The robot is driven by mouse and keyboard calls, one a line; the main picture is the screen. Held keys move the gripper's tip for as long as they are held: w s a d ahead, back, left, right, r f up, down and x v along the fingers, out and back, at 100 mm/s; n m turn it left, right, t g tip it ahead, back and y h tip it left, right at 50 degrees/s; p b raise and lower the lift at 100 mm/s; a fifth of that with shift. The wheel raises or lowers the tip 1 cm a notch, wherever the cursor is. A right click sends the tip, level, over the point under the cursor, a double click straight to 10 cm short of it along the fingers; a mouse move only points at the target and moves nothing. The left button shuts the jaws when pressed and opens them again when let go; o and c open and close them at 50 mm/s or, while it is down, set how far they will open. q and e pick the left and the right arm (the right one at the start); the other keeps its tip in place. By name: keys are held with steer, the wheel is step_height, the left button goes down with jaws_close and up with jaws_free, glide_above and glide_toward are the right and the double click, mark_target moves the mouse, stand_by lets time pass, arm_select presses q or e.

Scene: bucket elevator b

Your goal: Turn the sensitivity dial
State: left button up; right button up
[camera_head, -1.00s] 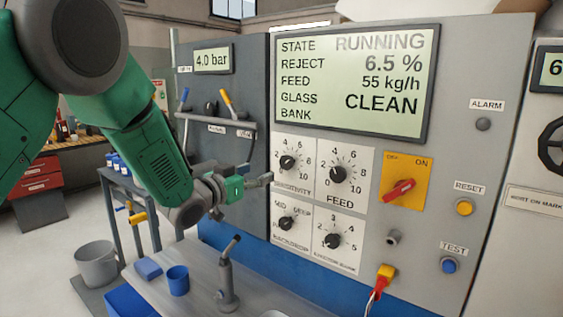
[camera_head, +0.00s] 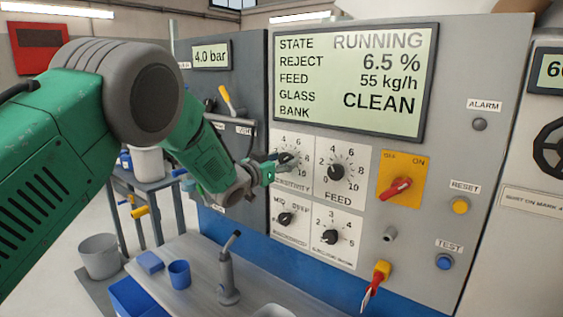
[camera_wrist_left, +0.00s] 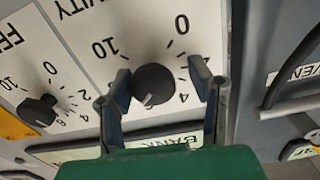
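The sensitivity dial (camera_head: 287,158) is a round black knob on a white scale plate at the upper left of the dial group. My left gripper (camera_head: 274,166) is at this dial and partly covers its plate. In the left wrist view the dial (camera_wrist_left: 153,84) sits between the two fingers of the open gripper (camera_wrist_left: 160,76). The left finger in that view is close against the knob; I cannot tell if it touches. A gap shows by the right finger. The knob's white mark is at its lower edge. My right gripper is not in view.
The feed dial (camera_head: 337,172) is just to the right, with two more dials below. A red switch on a yellow plate (camera_head: 402,187) is further right. The display (camera_head: 350,82) is above. A grey shelf with a blue cup (camera_head: 179,273) and a jointed stand (camera_head: 228,270) lies below.

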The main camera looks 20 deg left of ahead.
arm_select(q)
steer(key=shift+d+r, duration=0.1)
steer(key=shift+d, duration=0.3)
steer(key=c, duration=0.7)
steer(key=shift+d, duration=0.25)
steer(key=shift+a+m+b, duration=0.4)
steer(key=shift+m+b, duration=0.5)
steer(key=shift+b, duration=0.1)
steer(key=shift+d+m+b, duration=0.1)
steer(key=shift+m+b, duration=0.2)
steer(key=shift+m, duration=0.1)
steer(key=shift+r, duration=0.1)
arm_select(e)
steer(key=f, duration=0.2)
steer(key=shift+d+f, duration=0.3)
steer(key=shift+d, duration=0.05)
arm_select(q)
steer(key=o, duration=1.2)
